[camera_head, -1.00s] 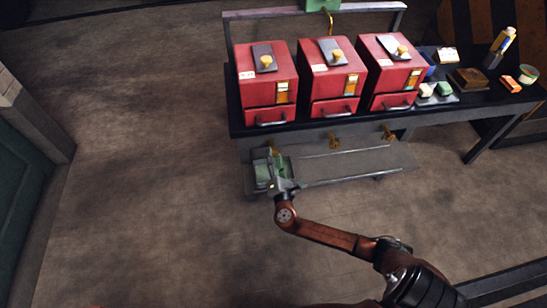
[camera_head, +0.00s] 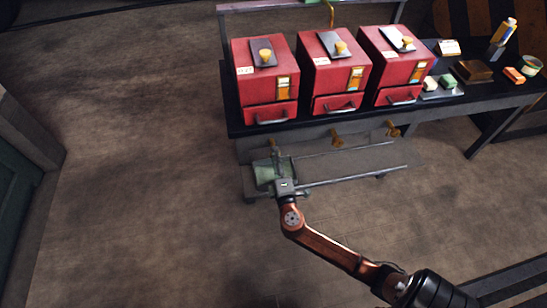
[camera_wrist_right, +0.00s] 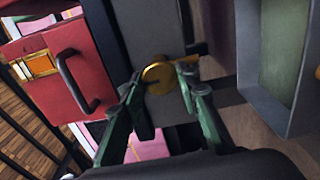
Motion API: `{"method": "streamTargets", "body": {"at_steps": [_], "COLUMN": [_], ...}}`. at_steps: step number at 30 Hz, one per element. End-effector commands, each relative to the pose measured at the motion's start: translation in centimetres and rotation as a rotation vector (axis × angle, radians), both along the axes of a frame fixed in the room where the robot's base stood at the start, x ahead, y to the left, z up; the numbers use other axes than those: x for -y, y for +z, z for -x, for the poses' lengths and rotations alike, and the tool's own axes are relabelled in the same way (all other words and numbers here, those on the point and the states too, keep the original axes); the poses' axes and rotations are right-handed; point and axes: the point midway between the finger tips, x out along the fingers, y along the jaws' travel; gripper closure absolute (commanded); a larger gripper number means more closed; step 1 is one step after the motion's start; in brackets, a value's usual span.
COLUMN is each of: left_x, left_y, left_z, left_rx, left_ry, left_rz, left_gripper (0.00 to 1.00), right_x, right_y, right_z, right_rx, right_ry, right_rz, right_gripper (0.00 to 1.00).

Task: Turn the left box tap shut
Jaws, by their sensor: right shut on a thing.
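The left box tap is a small brass tap (camera_head: 272,144) on the bench front below the left red box (camera_head: 265,80). It shows larger in the right wrist view as a round gold body (camera_wrist_right: 157,76) with a dark stub beside it. My right gripper (camera_wrist_right: 161,84) has its green fingers on either side of the tap, shut on it. In the head view the right gripper (camera_head: 277,166) reaches up under the left box, and the tap there is small and partly unclear. My left gripper is not in view.
Two more red boxes (camera_head: 336,72) (camera_head: 396,66) stand to the right, with brass taps (camera_head: 337,139) (camera_head: 393,130) below. A low shelf (camera_head: 345,168) with a rail runs beneath. The floor at left is clear.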

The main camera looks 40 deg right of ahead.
Motion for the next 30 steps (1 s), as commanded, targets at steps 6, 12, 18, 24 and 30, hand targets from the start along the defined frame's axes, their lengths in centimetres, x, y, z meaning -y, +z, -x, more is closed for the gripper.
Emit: {"method": "streamTargets", "body": {"at_steps": [6,12,18,24,30], "left_x": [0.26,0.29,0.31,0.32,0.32], "left_y": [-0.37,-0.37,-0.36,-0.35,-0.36], "left_z": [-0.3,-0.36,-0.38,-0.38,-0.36], "left_rx": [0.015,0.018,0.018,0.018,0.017], "left_ry": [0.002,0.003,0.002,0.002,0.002], "left_rz": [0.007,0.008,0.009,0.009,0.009], "left_gripper": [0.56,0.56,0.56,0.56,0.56], "right_x": [-0.08,-0.09,-0.09,-0.06,-0.03], "right_y": [-0.25,-0.2,-0.21,-0.14,-0.06], "right_z": [0.04,0.05,0.05,0.03,0.02], "right_rx": [0.013,0.015,0.015,0.016,0.016], "right_ry": [0.001,0.001,0.001,0.001,0.0], "right_rz": [-0.029,-0.033,-0.033,-0.031,-0.03], "right_gripper": [0.95,0.95,0.7,0.56,0.53]}}
